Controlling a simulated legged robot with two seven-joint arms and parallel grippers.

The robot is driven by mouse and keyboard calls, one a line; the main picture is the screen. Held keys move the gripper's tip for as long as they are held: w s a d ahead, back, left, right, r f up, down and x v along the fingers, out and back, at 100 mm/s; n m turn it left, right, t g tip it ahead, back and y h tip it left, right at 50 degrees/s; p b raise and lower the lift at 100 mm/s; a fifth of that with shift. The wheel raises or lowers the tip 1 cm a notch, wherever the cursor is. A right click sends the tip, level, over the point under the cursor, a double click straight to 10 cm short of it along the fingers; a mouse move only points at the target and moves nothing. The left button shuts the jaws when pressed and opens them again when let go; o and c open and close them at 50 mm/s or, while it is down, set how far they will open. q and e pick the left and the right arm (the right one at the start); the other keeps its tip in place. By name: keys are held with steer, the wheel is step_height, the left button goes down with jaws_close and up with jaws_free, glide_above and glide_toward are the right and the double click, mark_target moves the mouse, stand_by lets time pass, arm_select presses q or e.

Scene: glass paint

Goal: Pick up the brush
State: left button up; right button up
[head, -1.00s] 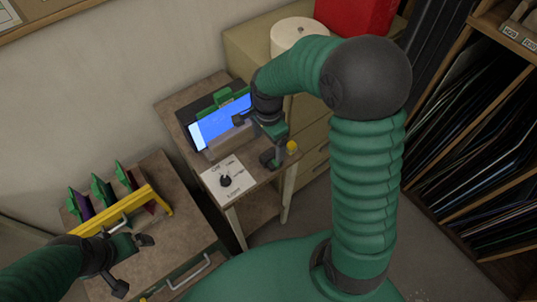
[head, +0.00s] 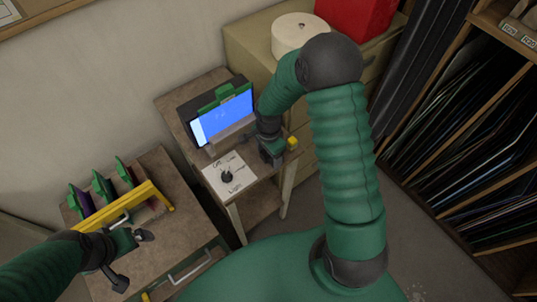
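Three green-handled tools stand in a row in a yellow rack (head: 163,194) on the left table; they look like brushes, with a purple part on the left one (head: 78,200) and reddish on the right one (head: 124,171). The middle one (head: 102,187) stands between them. I cannot tell which is the brush meant. My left gripper (head: 132,262) is open and empty, in front of the rack at its near side. My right gripper (head: 271,154) is at the right edge of the small table, beside a small yellow piece (head: 292,143); its fingers are too hidden to read.
A lit blue panel (head: 228,118) with a green clip (head: 222,95) stands on the small table, behind a white card with a black knob (head: 226,177). A cabinet (head: 247,48) bears a cream round container (head: 300,36) and a red box (head: 355,15). A rack of sheets (head: 475,150) stands right.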

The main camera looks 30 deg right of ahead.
steer(key=shift+s+d+f, duration=0.15)
steer(key=shift+d, duration=0.55)
steer(key=c, duration=0.7)
steer(key=shift+d, duration=0.1)
steer(key=shift+c, duration=2.4)
steer(key=shift+a, duration=0.4)
steer(key=shift+c, duration=0.2)
steer(key=shift+r, duration=0.75)
step_height(320, 180, up, 2)
steer(key=shift+r+b, duration=0.1)
steer(key=shift+b, duration=0.3)
arm_select(q)
steer(key=f+b, duration=0.1)
steer(key=d+f+b, duration=0.1)
steer(key=f, duration=0.1)
steer(key=shift+s+d, duration=0.1)
arm_select(e)
steer(key=s+a+r, duration=0.1)
steer(key=s+a, duration=0.9)
steer(key=s, duration=0.2)
steer(key=shift+r, duration=0.2)
